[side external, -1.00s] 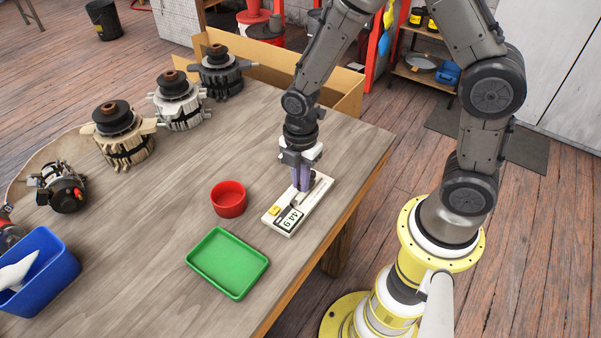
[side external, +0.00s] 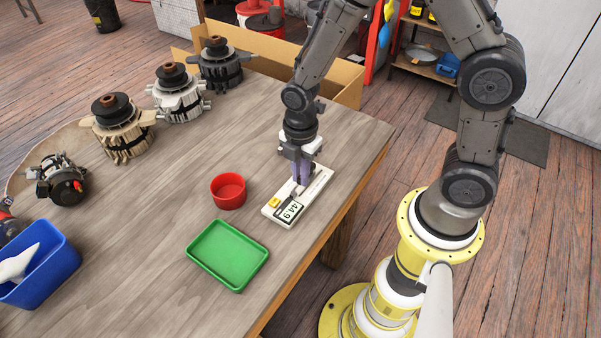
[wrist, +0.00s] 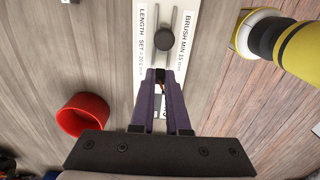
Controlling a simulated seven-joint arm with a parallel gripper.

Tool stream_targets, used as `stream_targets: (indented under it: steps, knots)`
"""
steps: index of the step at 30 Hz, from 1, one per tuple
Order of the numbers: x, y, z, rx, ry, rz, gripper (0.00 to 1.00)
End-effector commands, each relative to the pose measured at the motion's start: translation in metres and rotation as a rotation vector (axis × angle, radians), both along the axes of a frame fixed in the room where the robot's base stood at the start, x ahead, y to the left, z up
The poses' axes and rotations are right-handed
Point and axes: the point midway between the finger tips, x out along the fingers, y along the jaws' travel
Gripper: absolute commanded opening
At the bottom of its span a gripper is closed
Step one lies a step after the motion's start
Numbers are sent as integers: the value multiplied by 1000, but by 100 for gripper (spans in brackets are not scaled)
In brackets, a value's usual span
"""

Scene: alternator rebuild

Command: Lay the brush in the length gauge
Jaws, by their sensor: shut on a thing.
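The length gauge (side external: 318,184) is a long white block with a yellow button and a display reading 44.9, lying on the table near its right edge. In the wrist view its white face (wrist: 143,40) shows printed labels, a slot and a round dark knob. My gripper (side external: 300,182) is directly over the gauge, pointing down. In the wrist view my gripper (wrist: 161,78) has its purple fingers shut on the small dark brush (wrist: 160,75), with a bit of copper colour below it. The fingers hide much of the brush; I cannot tell whether it touches the gauge.
A red cup (side external: 228,191) and a green tray (side external: 229,282) stand left of the gauge. A blue bin (side external: 50,277) is at the far left, and several alternator parts (side external: 123,128) line the back. The table's middle is clear.

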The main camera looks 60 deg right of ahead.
Motion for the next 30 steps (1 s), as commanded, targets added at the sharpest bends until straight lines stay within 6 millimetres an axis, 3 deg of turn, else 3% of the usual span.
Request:
stream_targets:
  steps: [30]
  knots:
    - [0,0,-12,0,1,0,0]
